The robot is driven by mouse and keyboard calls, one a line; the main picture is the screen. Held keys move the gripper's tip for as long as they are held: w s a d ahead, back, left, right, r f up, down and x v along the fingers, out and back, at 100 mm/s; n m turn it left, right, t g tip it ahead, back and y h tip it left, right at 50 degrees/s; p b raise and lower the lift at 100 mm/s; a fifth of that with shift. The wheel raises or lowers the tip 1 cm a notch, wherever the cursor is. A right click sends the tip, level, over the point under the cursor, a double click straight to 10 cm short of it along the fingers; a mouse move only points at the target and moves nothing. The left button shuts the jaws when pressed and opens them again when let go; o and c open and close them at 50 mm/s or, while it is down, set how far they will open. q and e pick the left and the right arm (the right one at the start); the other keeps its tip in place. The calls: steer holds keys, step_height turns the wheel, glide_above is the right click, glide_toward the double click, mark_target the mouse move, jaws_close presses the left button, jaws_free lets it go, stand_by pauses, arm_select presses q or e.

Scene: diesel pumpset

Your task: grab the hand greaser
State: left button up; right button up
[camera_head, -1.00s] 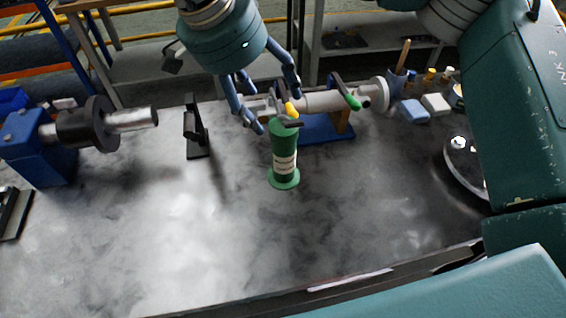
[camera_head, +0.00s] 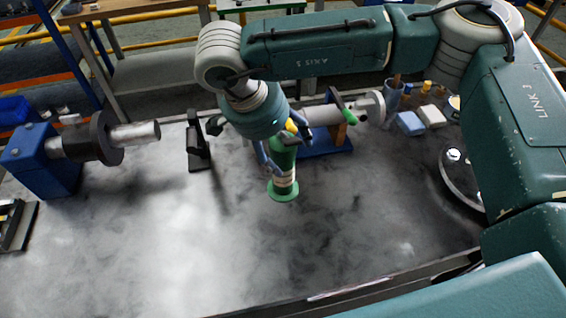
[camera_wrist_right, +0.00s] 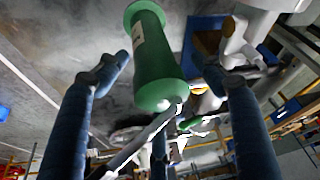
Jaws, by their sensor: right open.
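The green hand greaser (camera_head: 284,178) stands upright on the bench, with a round green base and a pale label. Its top is partly hidden by my right gripper (camera_head: 278,160) in the head view. That gripper is open, with its fingers low around the greaser's upper body. In the right wrist view the greaser (camera_wrist_right: 156,62) lies between the spread fingers of the right gripper (camera_wrist_right: 165,80), with clear gaps at the sides. I cannot tell whether any finger touches it. My left gripper does not show.
A blue-based pump part with a grey cylinder (camera_head: 325,115) sits just behind the greaser. A black bracket (camera_head: 198,150) and a blue vise-like block with a shaft (camera_head: 42,155) stand to the left. A round metal disc (camera_head: 458,175) lies at right. The front bench (camera_head: 240,260) is clear.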

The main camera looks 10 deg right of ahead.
steer(key=shift+c, duration=0.5)
steer(key=shift+r, duration=0.1)
jaws_close()
steer(key=shift+r, duration=0.15)
steer(key=shift+w+r, duration=0.1)
